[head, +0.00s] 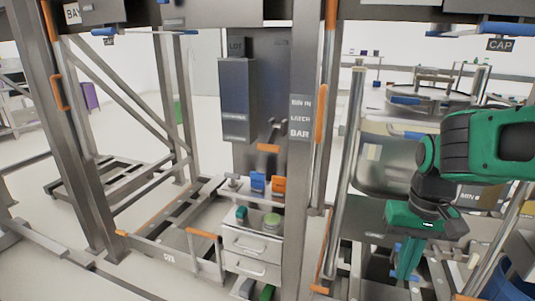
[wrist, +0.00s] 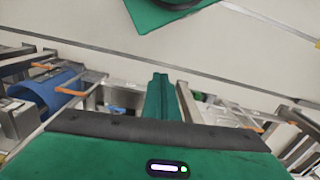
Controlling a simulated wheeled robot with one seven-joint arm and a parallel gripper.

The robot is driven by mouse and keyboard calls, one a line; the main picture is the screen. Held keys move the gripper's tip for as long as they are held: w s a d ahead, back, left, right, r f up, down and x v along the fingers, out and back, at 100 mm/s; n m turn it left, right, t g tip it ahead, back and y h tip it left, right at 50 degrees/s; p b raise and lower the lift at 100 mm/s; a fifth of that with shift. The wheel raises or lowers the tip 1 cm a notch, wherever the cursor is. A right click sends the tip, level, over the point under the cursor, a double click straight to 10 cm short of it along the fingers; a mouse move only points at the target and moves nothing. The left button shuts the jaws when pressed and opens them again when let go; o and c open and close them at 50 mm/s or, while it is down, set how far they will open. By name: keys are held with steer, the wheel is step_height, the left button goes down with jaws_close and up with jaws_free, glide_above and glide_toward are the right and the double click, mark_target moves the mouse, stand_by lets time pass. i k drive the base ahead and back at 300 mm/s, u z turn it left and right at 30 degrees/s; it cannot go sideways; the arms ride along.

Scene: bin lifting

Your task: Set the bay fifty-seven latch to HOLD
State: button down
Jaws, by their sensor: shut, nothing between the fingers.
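My gripper (head: 408,262) points down at the right of the head view, its green fingers together and empty. In the wrist view the closed fingers (wrist: 163,98) point away over the floor. A sign (head: 300,117) on a steel post reads "BIN IN", "LATCH" and "BAR". Left of it, a small metal lever with an orange grip (head: 268,148) sits on a grey panel; I cannot tell whether it is the latch. A cut-off "BAY" plate (head: 72,13) is at the top left, its number not visible. No HOLD mark is readable. My gripper is well right of the lever, apart from it.
A steel bin (head: 385,165) stands behind my arm. A drawer cabinet (head: 250,245) with small items is at centre. Steel posts and orange-handled bars stand between it and my gripper. A blue barrel (head: 510,283) is at the lower right. Open floor (head: 150,275) lies at the lower left.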

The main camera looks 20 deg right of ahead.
mark_target(270, 146)
steer(key=u, duration=1.65)
steer(key=k, duration=0.9)
steer(key=z, duration=0.65)
steer(key=i, duration=1)
